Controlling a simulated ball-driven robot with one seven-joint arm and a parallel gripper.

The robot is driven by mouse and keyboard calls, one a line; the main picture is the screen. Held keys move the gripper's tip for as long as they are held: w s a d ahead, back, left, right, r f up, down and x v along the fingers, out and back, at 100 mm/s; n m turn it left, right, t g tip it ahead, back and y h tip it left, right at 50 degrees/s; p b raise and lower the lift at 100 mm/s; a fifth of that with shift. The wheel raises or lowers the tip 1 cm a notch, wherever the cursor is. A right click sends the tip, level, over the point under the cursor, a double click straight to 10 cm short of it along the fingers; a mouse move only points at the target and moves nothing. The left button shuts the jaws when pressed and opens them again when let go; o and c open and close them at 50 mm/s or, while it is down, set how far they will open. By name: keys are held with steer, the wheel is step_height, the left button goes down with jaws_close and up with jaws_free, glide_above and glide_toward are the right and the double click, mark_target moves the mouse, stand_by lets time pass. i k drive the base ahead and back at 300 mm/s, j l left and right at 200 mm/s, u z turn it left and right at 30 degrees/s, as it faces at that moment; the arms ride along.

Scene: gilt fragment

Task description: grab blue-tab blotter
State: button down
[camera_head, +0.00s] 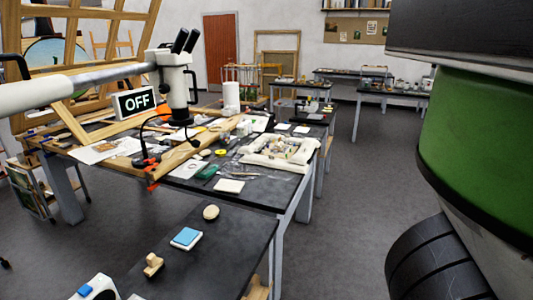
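A white object with a small blue tab (86,290) on top is at the bottom left of the near dark table, cut off by the frame's lower edge. It may be the blue-tab blotter, but I see only its upper part. A white block with a flat blue top (186,237) lies farther back on the same table, with a small wooden piece with a knob (153,264) between them. My gripper is not in view.
The near table (225,255) also bears a rounded beige object (211,212). Behind it, a cluttered worktable (255,192) carries a microscope (176,85) on a boom and an "OFF" sign (136,103). Grey floor (345,210) is open right of the tables.

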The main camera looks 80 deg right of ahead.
mark_target(285, 125)
steer(key=z, duration=1.8)
